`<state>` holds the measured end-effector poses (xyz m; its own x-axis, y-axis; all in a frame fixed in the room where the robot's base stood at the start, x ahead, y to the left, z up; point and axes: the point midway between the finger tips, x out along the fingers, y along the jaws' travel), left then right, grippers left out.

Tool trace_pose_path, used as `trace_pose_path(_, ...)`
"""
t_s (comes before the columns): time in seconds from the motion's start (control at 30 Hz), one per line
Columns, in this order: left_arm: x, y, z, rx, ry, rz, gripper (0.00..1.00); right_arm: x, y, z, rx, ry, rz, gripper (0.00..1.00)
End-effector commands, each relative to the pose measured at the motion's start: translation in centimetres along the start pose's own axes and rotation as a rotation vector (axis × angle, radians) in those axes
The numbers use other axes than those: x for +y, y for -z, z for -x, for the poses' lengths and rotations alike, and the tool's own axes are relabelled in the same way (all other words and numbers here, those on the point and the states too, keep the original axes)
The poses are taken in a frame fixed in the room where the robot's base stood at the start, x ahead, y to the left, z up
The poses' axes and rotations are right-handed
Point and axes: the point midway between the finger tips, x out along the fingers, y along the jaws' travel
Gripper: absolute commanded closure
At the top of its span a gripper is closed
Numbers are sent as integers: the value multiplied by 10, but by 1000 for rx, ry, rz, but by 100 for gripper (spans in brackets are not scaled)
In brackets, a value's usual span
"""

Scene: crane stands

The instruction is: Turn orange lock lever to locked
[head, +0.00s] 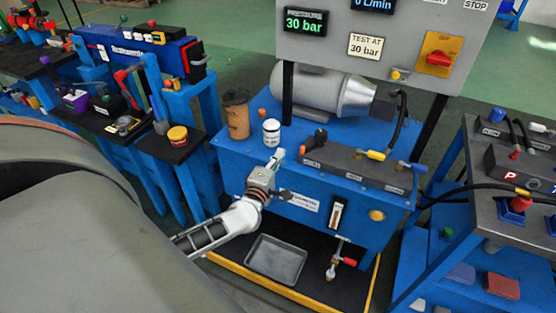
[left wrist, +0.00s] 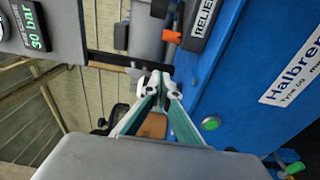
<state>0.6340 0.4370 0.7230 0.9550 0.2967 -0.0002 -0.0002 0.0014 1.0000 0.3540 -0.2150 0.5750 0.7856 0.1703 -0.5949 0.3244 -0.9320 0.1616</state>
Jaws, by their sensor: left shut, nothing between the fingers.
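A small orange piece (left wrist: 172,37), which looks like the lock lever, sits beside the block lettered RELIEF (left wrist: 202,22) in the left wrist view. I cannot tell its setting. My left gripper (head: 278,156) is shut and empty at the front left edge of the blue stand, left of the block. Its teal fingers (left wrist: 158,88) meet at the tips, apart from the orange piece. My right gripper is in neither view.
A white jar (head: 271,134), a brown canister (head: 236,121) and a small orange knob (head: 262,113) stand on the blue top behind my gripper. A grey tray (head: 275,260) lies below.

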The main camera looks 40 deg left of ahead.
Motion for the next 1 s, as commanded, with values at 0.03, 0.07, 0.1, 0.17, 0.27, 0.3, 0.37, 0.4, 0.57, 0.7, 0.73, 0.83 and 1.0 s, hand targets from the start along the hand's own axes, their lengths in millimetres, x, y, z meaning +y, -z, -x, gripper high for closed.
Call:
trace_pose_path(0.03, -2, 0, -11, 0, -1, -3, 100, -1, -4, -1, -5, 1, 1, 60)
trace_pose_path(0.07, -2, 0, -17, 0, 1, -3, 100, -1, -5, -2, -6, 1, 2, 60)
trace_pose_path(0.1, -2, 0, -25, 0, 0, -2, 100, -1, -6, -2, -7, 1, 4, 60)
trace_pose_path(0.17, -3, 0, -36, 0, 1, -3, 100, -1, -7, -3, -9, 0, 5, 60)
trace_pose_path(0.27, -3, 0, -54, 0, 1, -2, 100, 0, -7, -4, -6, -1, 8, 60)
trace_pose_path(0.3, -3, -7, -52, -3, 4, 1, 100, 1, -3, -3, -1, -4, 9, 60)
trace_pose_path(0.37, -2, -17, -47, -3, 2, 3, 100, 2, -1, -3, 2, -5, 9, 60)
trace_pose_path(0.4, -1, -21, -46, -2, 1, 3, 100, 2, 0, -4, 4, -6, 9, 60)
trace_pose_path(0.57, 0, -34, -41, -1, 0, 1, 100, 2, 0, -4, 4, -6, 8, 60)
trace_pose_path(0.7, 0, -38, -40, -1, 0, -1, 100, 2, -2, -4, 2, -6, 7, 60)
trace_pose_path(0.73, 0, -38, -39, -1, 0, -2, 100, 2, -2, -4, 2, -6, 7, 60)
trace_pose_path(0.83, 0, -38, -39, -1, -1, -2, 100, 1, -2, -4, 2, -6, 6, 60)
trace_pose_path(1.0, 0, -38, -39, 0, 0, -2, 100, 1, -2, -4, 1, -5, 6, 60)
